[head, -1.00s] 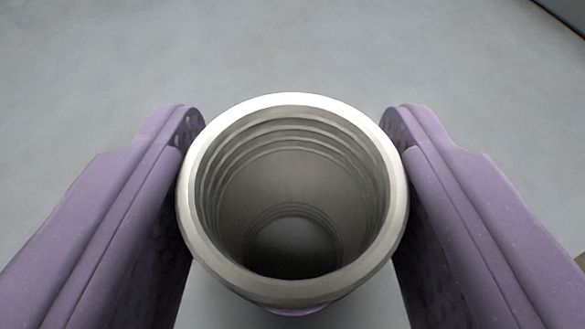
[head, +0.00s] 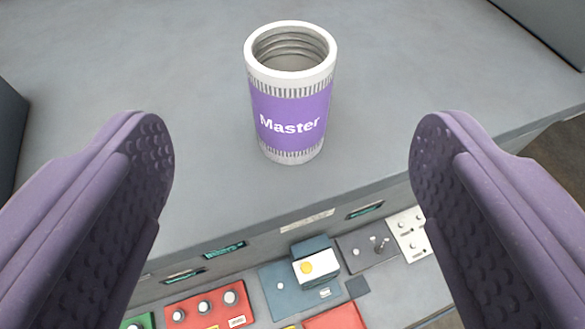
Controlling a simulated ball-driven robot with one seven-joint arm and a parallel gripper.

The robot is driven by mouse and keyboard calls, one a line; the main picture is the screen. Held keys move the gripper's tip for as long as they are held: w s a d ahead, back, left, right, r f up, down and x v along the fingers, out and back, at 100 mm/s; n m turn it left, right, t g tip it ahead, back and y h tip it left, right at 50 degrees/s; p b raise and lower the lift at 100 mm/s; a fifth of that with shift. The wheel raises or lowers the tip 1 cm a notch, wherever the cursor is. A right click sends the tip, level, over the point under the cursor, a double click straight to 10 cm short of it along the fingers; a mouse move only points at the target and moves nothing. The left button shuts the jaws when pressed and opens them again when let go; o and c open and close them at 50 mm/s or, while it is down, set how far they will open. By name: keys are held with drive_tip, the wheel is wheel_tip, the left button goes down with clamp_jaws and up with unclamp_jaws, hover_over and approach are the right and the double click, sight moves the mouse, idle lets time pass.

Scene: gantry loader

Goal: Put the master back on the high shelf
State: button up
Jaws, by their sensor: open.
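The master (head: 288,118) is a hollow metal cylinder with a purple band lettered "Master". It stands upright on a grey raised surface, the shelf (head: 170,160), a little back from its front edge. Its open top shows ring-like steps inside. My gripper (head: 292,150) is open and empty. Its two purple padded fingers are wide apart, one on each side of the picture, with the master beyond and between them, touching neither.
A dark block (head: 8,135) stands at the left edge. The shelf around the master is clear.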

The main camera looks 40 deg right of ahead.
drive_tip(key=shift+s+a+r, duration=0.25)
drive_tip(key=shift+s+a, duration=0.15)
drive_tip(key=shift+s, duration=0.1)
drive_tip(key=w+a+r+n+t+y, duration=0.1)
drive_tip(key=w+a+n+y, duration=0.1)
drive_tip(key=a, duration=0.8)
drive_tip(key=w+a+r+n+t+y, duration=0.1)
drive_tip(key=w+a+n+t+y, duration=0.1)
drive_tip(key=w+a, duration=0.5)
drive_tip(key=w+a+r+n+t+y, duration=0.1)
drive_tip(key=w+a+n+y, duration=0.2)
drive_tip(key=a, duration=1.2)
drive_tip(key=shift+w+a+r+n+y, duration=0.15)
drive_tip(key=shift+w+a+n+y, duration=0.15)
drive_tip(key=shift+w+y, duration=0.45)
drive_tip(key=shift+d, duration=0.1)
drive_tip(key=shift+s, duration=0.1)
